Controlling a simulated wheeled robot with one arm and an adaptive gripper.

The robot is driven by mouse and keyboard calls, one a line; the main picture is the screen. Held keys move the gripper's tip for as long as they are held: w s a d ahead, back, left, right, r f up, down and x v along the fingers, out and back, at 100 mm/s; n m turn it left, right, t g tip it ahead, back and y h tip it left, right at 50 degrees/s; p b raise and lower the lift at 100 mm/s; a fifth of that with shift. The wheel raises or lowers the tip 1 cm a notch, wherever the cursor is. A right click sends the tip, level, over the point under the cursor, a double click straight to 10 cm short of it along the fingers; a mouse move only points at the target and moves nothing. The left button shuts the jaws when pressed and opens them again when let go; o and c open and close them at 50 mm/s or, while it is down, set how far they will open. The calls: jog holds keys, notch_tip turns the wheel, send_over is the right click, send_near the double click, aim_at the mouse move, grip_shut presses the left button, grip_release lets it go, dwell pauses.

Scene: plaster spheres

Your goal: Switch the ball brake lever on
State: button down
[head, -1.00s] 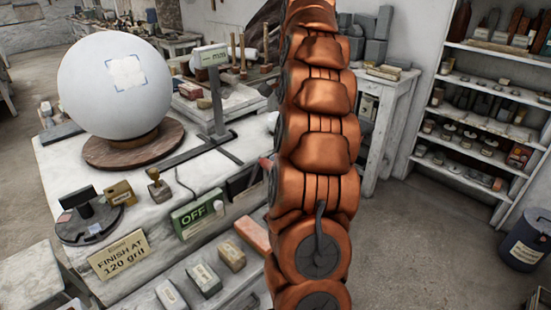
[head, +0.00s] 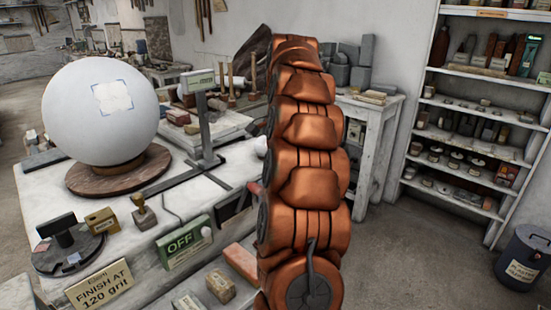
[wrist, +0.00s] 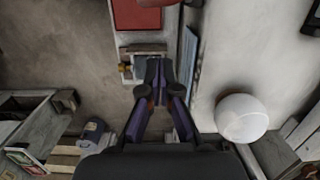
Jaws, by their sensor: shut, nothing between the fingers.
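A sign (head: 103,288) reading "FINISH AT 120 grit", a dark round stand (head: 67,250) and small blocks (head: 220,287) crowd the bench front. A grey post (head: 203,125) stands behind the box. Shelves (head: 470,140) and a bin (head: 523,256) stand right, with clear floor (head: 420,250) between.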

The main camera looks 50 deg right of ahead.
jog(key=a+f+p, duration=0.4)
jog(key=shift+a, duration=0.2)
dwell(0.6)
jog(key=shift+b, duration=0.6)
